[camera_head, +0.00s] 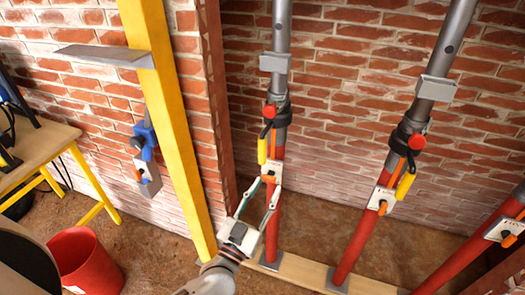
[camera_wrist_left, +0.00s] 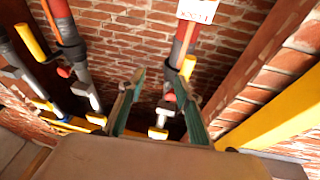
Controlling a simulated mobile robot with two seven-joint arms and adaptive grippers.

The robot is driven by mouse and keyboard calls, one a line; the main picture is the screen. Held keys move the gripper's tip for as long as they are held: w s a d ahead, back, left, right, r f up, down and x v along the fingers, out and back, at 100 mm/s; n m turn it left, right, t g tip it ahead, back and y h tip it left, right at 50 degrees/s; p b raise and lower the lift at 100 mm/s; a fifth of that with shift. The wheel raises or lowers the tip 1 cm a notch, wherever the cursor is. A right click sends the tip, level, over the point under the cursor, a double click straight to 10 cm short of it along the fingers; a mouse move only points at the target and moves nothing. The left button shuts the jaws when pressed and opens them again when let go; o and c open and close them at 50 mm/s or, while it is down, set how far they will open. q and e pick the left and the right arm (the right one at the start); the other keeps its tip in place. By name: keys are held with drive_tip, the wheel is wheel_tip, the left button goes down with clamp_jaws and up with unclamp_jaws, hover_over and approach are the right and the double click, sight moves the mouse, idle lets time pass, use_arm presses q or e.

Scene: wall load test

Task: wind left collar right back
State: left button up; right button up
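The left prop has a grey upper tube (camera_head: 281,30) and a red lower tube (camera_head: 273,225). Its dark left collar (camera_head: 279,110) carries a red knob, and a yellow handle (camera_head: 262,150) hangs below on its left side. A white tag (camera_head: 270,171) with an orange piece is under the handle. My left gripper (camera_head: 268,186) is below the collar, fingertips near the tag. In the left wrist view its two fingers (camera_wrist_left: 157,85) are spread apart, with nothing clearly between them; whether they touch the prop, I cannot tell. My right gripper is not in view.
A second prop (camera_head: 366,220) and a third red tube (camera_head: 470,240) stand to the right. A yellow post (camera_head: 168,110) with a grey bracket stands left. A red bin (camera_head: 85,262) and a yellow-legged table (camera_head: 38,145) are at far left. Brick wall lies behind.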

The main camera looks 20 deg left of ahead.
sight(261, 152)
use_arm(q)
drive_tip(key=w+a+r+n+y, duration=0.1)
drive_tip(key=w+r, duration=0.1)
drive_tip(key=w, duration=0.1)
drive_tip(key=w+a+r+n+t+y, duration=0.1)
drive_tip(key=w+a+r+y, duration=0.1)
drive_tip(key=w, duration=0.2)
drive_tip(key=w+a+r+n+y, duration=0.1)
drive_tip(key=w+r, duration=0.1)
drive_tip(key=w, duration=0.1)
drive_tip(key=shift+w+a+t+y, duration=0.2)
drive_tip(key=shift+w+t+y, duration=0.1)
drive_tip(key=shift+w, duration=0.05)
clamp_jaws()
